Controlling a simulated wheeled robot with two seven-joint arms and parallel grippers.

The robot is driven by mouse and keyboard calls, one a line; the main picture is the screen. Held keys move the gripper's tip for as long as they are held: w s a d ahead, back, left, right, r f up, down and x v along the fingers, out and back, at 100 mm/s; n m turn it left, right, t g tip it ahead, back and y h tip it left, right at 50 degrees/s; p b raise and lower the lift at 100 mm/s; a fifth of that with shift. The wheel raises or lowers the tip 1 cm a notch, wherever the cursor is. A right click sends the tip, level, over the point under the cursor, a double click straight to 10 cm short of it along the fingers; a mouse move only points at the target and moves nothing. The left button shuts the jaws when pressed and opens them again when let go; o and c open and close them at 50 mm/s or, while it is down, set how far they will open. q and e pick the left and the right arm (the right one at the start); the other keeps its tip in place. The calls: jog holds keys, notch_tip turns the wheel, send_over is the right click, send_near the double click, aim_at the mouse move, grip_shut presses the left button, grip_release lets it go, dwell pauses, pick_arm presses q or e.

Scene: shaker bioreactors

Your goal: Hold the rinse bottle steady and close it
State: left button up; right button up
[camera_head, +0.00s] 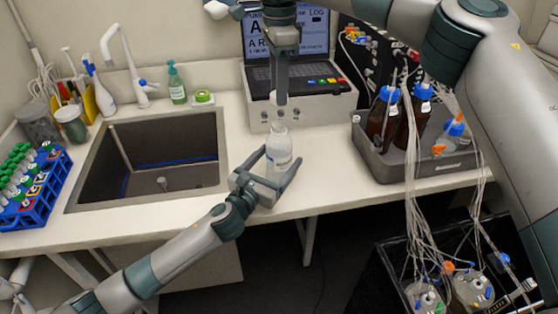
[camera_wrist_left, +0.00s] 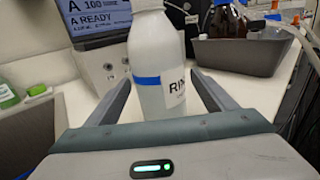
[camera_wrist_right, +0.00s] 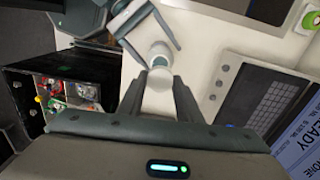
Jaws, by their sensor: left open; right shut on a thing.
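The white rinse bottle (camera_head: 279,148) stands upright near the counter's front edge, with a blue band and label visible in the left wrist view (camera_wrist_left: 160,95). My left gripper (camera_head: 268,170) is open, its fingers on either side of the bottle.
A sink (camera_head: 150,160) lies left of the bottle, with a blue tube rack (camera_head: 38,190) beyond. A laptop on a grey console (camera_head: 318,106) stands behind. A grey tray (camera_head: 375,160) with brown bottles stands right. Tubing runs down to a black box (camera_head: 385,265).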

pick_arm(q)
jog(key=shift+w+d, duration=0.2)
jog(key=shift+w, duration=0.05)
jog(key=shift+c, duration=0.3)
jog(key=c, duration=1.6)
jog(key=shift+o, duration=0.2)
pick_arm(e)
send_over(279, 124)
jog(key=shift+f, duration=2.45)
jog(key=shift+f, duration=0.1)
jog(key=shift+f, duration=0.8)
jog(key=shift+f, duration=0.6)
